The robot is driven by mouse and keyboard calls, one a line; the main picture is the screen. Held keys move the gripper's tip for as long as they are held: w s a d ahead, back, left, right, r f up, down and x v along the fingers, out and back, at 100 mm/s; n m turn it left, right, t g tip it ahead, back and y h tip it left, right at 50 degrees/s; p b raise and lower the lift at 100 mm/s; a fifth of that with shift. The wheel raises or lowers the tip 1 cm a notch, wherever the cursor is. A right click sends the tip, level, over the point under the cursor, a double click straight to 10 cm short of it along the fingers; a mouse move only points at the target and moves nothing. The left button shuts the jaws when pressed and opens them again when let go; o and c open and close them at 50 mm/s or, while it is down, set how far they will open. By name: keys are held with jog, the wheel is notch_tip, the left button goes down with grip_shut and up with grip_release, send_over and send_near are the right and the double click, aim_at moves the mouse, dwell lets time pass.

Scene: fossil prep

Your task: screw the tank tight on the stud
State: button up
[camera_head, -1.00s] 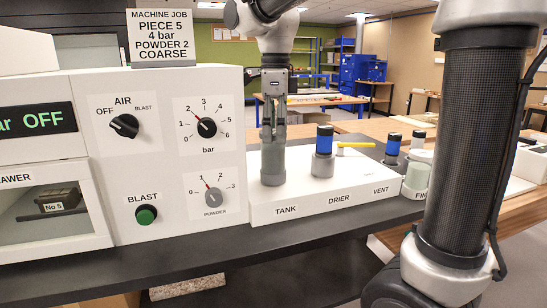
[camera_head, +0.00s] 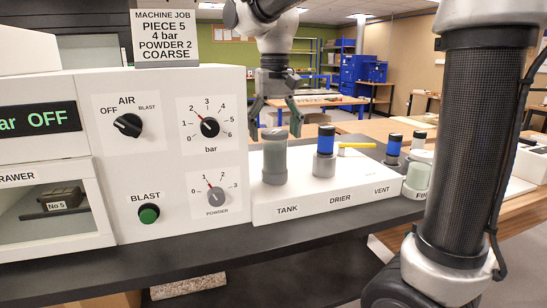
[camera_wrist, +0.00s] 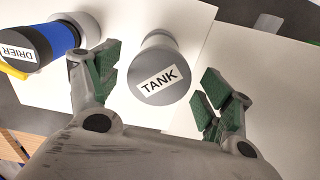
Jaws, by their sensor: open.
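The tank (camera_head: 275,160) is a grey-green cylinder with a grey cap, standing upright above the TANK label on the white unit. In the wrist view its cap (camera_wrist: 158,82) is labelled TANK. The stud is hidden, and I cannot tell how tightly the tank sits. My gripper (camera_head: 276,115) is open and empty, just above the tank. In the wrist view its green-padded fingers (camera_wrist: 163,82) are spread on either side of the cap, apart from it.
The blue drier (camera_head: 325,142) stands right of the tank, near a yellow lever (camera_head: 357,145). The vent (camera_head: 393,145) is further right. The control panel (camera_head: 160,180) with dials rises close on the left.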

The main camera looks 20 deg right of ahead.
aim_at(275, 156)
jog(key=n, duration=0.5)
jog(key=shift+f, duration=1.75)
jog(key=shift+c, duration=0.5)
